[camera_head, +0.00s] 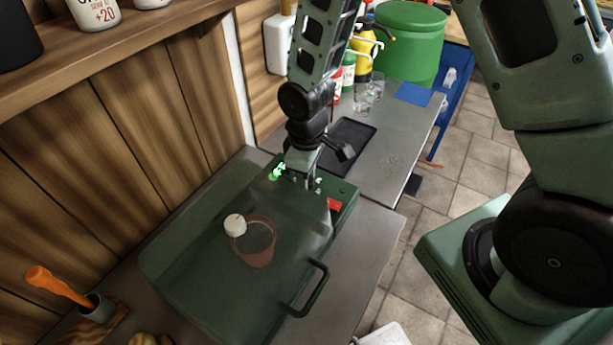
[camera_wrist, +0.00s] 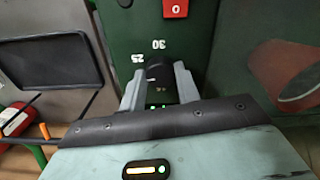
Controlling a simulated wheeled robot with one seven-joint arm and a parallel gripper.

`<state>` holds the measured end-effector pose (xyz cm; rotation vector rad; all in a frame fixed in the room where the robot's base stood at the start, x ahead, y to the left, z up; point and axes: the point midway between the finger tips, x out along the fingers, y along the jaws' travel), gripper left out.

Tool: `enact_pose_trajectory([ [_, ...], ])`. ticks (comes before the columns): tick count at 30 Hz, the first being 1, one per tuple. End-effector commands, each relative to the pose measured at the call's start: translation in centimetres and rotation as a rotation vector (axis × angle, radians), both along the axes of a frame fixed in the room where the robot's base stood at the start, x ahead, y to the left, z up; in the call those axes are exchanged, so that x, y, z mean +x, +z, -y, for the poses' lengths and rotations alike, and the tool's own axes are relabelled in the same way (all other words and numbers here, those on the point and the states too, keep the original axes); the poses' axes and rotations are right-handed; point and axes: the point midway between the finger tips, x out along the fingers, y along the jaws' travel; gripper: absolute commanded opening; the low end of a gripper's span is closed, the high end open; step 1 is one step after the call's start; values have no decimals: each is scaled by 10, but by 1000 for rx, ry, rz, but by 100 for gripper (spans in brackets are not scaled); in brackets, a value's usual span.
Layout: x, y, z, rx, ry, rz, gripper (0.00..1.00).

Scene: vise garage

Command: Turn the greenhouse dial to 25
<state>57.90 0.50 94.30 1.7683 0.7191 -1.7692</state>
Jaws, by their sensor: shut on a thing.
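The greenhouse (camera_head: 190,285) is a dark green box with a see-through lid and a handle, on a grey worktop. Its control panel (camera_wrist: 120,30) fills the upper middle of the wrist view. The black dial (camera_wrist: 157,72) sits on this panel between the two grey fingers of my gripper (camera_wrist: 158,76), which is shut on it. White numbers 25 and 30 show beyond the dial, 25 at upper left and 30 above. A small pale mark shows on the dial; its exact reading is unclear. In the head view my gripper (camera_head: 311,179) is at the panel and hides the dial.
A red switch (camera_head: 333,204) is on the panel beside my gripper. A black tray (camera_head: 350,140) lies behind, with glasses (camera_head: 362,100) and bottles further back. A wooden wall stands at left.

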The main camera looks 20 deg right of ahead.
Motion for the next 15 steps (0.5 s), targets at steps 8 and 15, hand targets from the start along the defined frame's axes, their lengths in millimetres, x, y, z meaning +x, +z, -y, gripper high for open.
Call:
enact_pose_trajectory([
  [8,1,0,0,0,-259,3,9],
  [15,1,1,0,0,-462,2,9],
])
